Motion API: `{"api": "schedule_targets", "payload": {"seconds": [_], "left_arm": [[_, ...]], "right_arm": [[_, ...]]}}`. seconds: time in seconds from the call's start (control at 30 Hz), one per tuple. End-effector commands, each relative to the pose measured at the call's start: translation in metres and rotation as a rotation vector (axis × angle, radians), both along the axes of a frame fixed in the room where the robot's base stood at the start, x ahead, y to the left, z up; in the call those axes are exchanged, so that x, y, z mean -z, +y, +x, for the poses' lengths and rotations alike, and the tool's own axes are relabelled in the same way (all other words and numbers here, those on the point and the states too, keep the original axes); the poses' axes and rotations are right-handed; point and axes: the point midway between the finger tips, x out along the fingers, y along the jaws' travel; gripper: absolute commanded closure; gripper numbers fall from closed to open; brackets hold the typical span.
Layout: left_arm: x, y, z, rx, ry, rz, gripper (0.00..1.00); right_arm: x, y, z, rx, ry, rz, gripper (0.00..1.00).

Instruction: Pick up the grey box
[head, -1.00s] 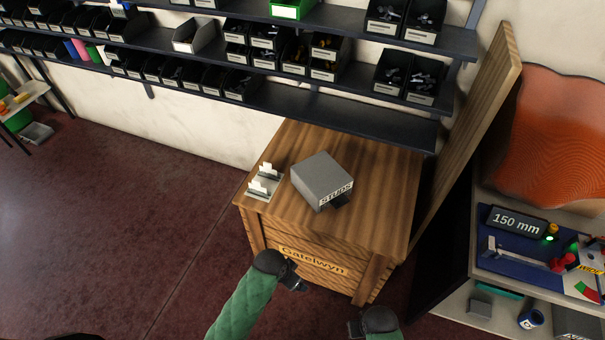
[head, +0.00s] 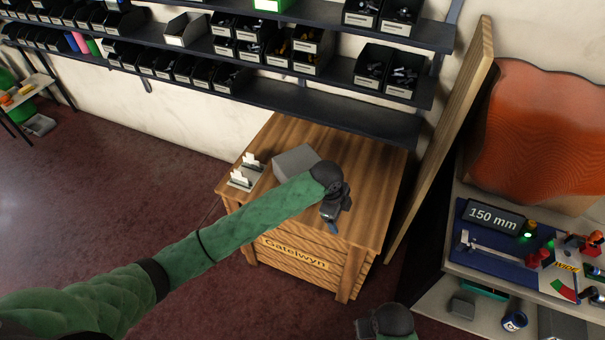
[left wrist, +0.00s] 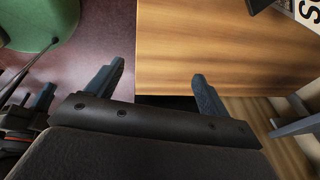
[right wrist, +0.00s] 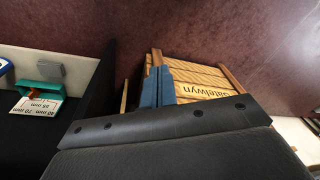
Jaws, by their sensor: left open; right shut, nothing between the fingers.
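The grey box (head: 295,160) sits on the wooden cabinet top (head: 370,165). My left forearm and wrist cover its front and label in the head view. In the left wrist view only a corner of its white label (left wrist: 310,10) shows at the top right. My left gripper (head: 332,222) is open and empty, over the front part of the cabinet top, in front of the box and apart from it. Its two fingers (left wrist: 158,75) show spread in the left wrist view. My right gripper (head: 362,328) is low in front of the cabinet; its fingers (right wrist: 157,85) are shut and empty.
A small holder with white cards (head: 242,178) stands left of the box. Shelves with black bins (head: 290,100) hang behind. A tall wooden board (head: 445,140) rises right of the cabinet, beside a bench with a blue mat (head: 490,250). Open floor lies left.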

Motion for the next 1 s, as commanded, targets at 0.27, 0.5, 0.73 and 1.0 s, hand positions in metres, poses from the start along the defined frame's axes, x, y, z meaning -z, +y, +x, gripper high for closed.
{"api": "schedule_targets", "payload": {"seconds": [0.27,0.5,0.73,1.0], "left_arm": [[-0.021,0.020,0.047,0.271,-0.033,0.131,0.20],[-0.039,0.048,0.083,0.448,-0.030,0.233,0.20],[-0.049,0.064,0.100,0.525,-0.021,0.280,0.20],[-0.031,0.066,0.101,0.537,-0.017,0.287,0.20]], "right_arm": [[-0.014,0.000,0.000,0.000,-0.007,0.003,1.00],[-0.024,0.002,0.000,0.003,-0.010,0.008,1.00],[-0.029,0.003,-0.001,0.005,-0.005,0.011,1.00],[-0.020,0.003,0.001,0.005,-0.014,0.010,1.00]]}}
